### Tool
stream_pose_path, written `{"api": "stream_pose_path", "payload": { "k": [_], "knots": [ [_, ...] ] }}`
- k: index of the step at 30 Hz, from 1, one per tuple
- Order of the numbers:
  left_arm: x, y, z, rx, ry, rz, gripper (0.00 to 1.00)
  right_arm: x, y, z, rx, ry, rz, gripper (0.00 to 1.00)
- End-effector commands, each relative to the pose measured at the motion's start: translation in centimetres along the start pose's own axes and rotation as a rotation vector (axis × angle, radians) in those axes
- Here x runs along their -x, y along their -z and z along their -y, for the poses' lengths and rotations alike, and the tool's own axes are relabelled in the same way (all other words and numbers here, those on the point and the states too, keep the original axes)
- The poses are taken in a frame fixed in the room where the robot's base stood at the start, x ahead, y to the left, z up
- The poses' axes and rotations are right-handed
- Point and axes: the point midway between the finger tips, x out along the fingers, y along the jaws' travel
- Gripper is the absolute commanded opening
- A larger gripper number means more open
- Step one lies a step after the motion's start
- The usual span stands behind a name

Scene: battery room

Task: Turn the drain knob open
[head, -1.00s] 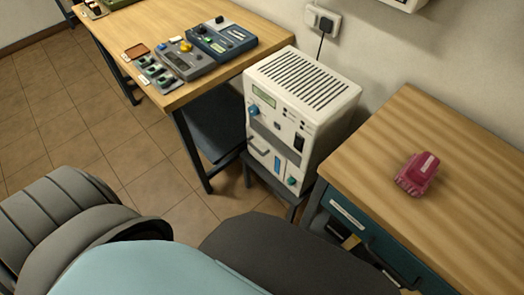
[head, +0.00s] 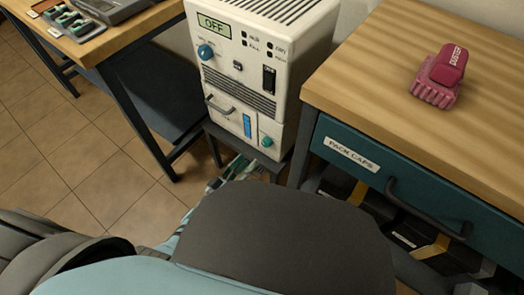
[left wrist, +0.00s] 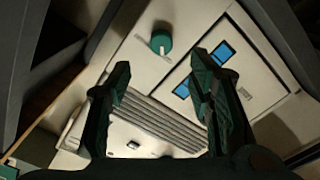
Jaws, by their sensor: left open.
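A white machine (head: 275,45) with an "OFF" display stands on a low dark stand. A small green knob (head: 267,142), which looks like the drain knob, is at the lower right of its front, beside a blue gauge strip (head: 247,124). My left gripper (head: 243,166) is low in front of the machine, below the knob, partly hidden by my own arm. In the left wrist view the fingers (left wrist: 165,78) are open and empty. The green knob (left wrist: 161,42) shows beyond the fingertips, apart from them. My right gripper is not in view.
A blue dial (head: 205,52) and a drawer-like handle (head: 219,107) are on the machine's front. A teal cabinet (head: 340,135) with a wooden top stands close on the right, bearing a pink object (head: 440,78). A wooden table (head: 128,28) stands left. Tiled floor is free between.

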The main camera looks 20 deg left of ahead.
Motion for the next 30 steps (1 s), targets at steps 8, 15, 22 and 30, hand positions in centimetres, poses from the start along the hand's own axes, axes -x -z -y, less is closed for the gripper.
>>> {"api": "stream_pose_path", "payload": {
  "k": [8,15,22,30],
  "knots": [
    [-7.2,-0.3,0.3,0.000,0.001,-0.001,0.48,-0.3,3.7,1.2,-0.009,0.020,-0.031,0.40],
    [-8.6,-0.2,0.2,-0.001,0.004,0.002,0.48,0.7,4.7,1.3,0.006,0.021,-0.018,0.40],
    [-8.6,-0.1,0.1,-0.001,0.003,0.002,0.41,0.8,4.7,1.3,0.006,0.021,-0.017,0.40],
    [-8.6,-0.1,0.1,-0.001,0.003,0.002,0.00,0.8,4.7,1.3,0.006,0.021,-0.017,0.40]
  ]
}}
